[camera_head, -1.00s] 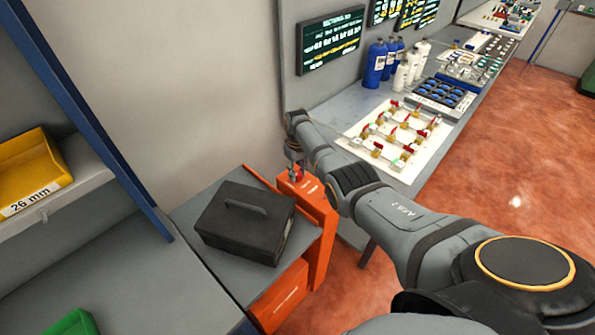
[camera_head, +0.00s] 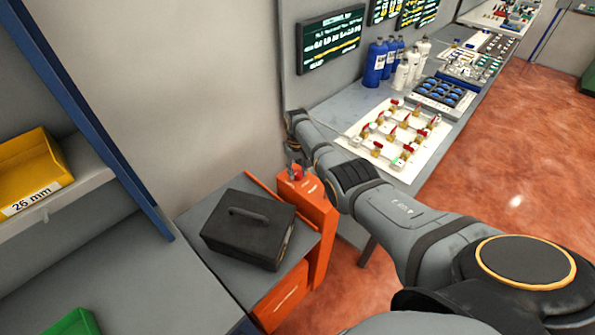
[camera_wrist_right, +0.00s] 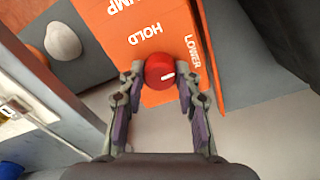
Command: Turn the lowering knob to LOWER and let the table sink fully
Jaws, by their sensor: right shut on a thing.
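The red lowering knob (camera_wrist_right: 159,71) with a white mark sits on the orange control post (camera_head: 320,205). In the right wrist view its mark points right, on the side of the printed LOWER label (camera_wrist_right: 192,51), with the HOLD label (camera_wrist_right: 144,30) above. I cannot tell whether it lines up exactly with LOWER. My right gripper (camera_wrist_right: 159,76) is shut on the knob, one finger on each side. In the head view this gripper (camera_head: 294,166) is small at the post's top. The lift table (camera_head: 205,210) carries a black case (camera_head: 247,229). My left gripper is not in view.
A shelf with a yellow bin (camera_head: 35,172) and a green bin (camera_head: 72,323) stands at the left. A workbench with a white valve board (camera_head: 415,165), bottles (camera_head: 375,65) and trays runs along the wall. The red floor at the right is open.

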